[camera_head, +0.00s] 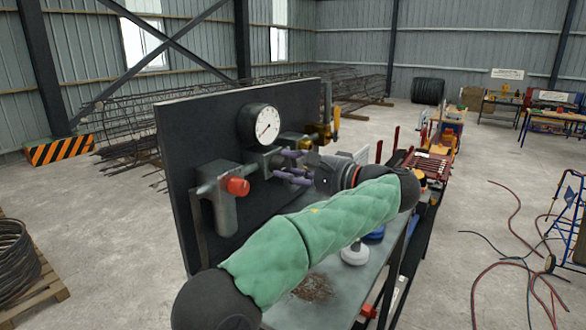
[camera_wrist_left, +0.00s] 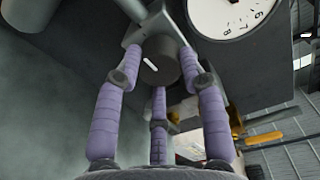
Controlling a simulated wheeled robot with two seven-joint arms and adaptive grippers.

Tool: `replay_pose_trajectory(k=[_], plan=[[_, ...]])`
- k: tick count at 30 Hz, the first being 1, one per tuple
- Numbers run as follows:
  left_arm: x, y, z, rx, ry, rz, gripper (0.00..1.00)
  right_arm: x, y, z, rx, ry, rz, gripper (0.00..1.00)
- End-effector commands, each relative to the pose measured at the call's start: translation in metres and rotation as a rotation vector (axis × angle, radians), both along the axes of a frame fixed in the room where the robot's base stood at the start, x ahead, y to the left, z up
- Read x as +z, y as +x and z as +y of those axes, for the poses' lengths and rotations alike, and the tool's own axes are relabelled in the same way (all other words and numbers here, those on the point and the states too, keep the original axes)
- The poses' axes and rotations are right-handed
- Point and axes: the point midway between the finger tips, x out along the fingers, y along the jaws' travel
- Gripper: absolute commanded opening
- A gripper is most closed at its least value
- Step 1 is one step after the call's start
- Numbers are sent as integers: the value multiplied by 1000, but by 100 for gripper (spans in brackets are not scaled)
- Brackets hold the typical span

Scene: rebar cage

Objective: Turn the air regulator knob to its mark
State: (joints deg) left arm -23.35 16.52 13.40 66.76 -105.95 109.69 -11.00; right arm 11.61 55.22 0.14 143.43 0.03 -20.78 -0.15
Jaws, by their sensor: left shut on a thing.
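The grey regulator knob (camera_wrist_left: 168,72) carries a short white line on its face in the left wrist view. My left gripper (camera_head: 288,168) has purple padded fingers and is shut on this knob. In the left wrist view its three fingers (camera_wrist_left: 158,88) surround the knob, with two at the sides and one below. In the head view the fingers and wrist largely hide the knob. A round white dial gauge (camera_head: 267,124) sits just above on the dark panel; part of it shows in the left wrist view (camera_wrist_left: 228,14). A separate target mark cannot be made out. My right gripper is not in view.
The dark upright panel (camera_head: 182,130) stands behind the fittings. A red knob (camera_head: 237,187) on a grey body is left of my gripper, and a yellow-handled valve (camera_head: 333,122) is right. Below is a grey bench top (camera_head: 338,283) with a white round item (camera_head: 354,253).

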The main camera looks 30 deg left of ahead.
Motion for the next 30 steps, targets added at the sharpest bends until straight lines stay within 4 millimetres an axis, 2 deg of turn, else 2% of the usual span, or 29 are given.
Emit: replay_pose_trajectory(k=[3, 4, 6, 19, 23, 27, 30], plan=[[6, -2, 4, 4, 2, -14, 8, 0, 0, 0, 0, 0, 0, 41], [6, -2, 4, 4, 2, -14, 43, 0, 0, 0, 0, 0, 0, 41], [5, -2, 3, 4, 2, -12, 63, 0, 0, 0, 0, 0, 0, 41], [2, -1, -4, 0, 1, -3, 64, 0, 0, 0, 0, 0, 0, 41], [2, -2, -20, -1, 1, -3, 64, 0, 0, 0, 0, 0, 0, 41], [4, -4, -48, -2, 0, -5, 64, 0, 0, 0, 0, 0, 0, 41], [5, -4, -51, 3, 0, -7, 64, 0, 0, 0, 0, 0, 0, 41]])
